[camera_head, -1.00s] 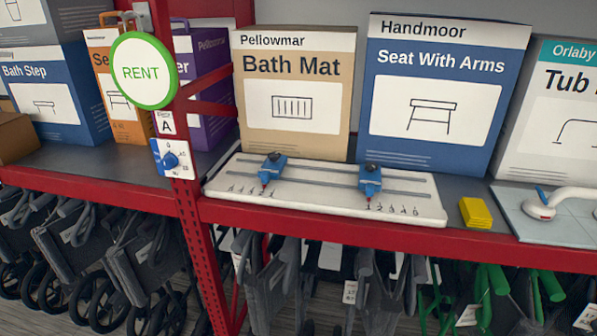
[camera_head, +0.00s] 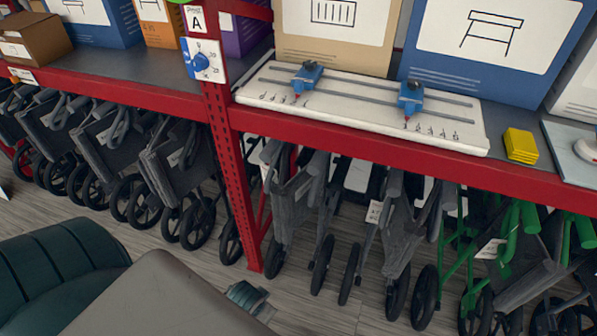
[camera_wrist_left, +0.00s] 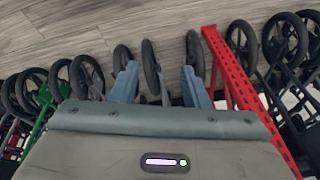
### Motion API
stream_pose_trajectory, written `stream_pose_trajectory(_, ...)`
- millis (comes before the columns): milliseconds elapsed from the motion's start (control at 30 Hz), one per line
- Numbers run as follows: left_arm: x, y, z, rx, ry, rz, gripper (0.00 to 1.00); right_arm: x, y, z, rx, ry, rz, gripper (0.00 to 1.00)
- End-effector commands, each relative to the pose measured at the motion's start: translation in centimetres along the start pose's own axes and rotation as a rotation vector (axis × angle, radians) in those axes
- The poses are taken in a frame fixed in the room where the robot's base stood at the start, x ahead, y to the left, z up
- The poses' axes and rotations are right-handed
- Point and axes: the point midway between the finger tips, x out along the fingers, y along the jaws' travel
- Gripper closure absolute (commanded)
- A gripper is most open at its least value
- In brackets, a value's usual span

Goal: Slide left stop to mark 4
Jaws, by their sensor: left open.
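The left stop (camera_head: 307,77) is a blue slider with a dark knob and red pointer, on a rail of the white board (camera_head: 370,108). Its pointer is at the right part of the left number scale (camera_head: 280,98); the digits are too small to read surely. The right stop (camera_head: 411,98), alike, sits further right above its own scale. My left gripper (camera_wrist_left: 160,82) is open and empty in the left wrist view, over floor and folded wheeled frames. In the head view my left arm enters at bottom left, well below the board, its fingers not clear. My right gripper is not in view.
Boxes stand behind the board. A yellow block (camera_head: 520,145) lies to its right. Folded wheeled frames (camera_head: 300,195) fill the space below.

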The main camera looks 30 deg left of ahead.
Motion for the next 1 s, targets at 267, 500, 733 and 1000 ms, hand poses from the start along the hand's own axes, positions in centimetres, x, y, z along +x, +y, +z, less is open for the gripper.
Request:
stream_pose_trajectory(267, -11.4, -2.7, -8.1, -0.036, 0.189, -0.068, 0.58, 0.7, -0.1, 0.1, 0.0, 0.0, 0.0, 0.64)
stream_pose_trajectory(500, -20.6, -8.5, -20.9, -0.161, 0.603, -0.178, 0.58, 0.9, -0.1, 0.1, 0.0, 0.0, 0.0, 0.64)
stream_pose_trajectory(733, -29.1, -13.5, -31.9, -0.244, 1.01, -0.206, 0.58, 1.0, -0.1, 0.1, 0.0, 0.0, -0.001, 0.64)
stream_pose_trajectory(1000, -35.9, -16.4, -38.2, -0.266, 1.283, -0.178, 0.58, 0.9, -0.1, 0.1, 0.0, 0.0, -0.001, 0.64)
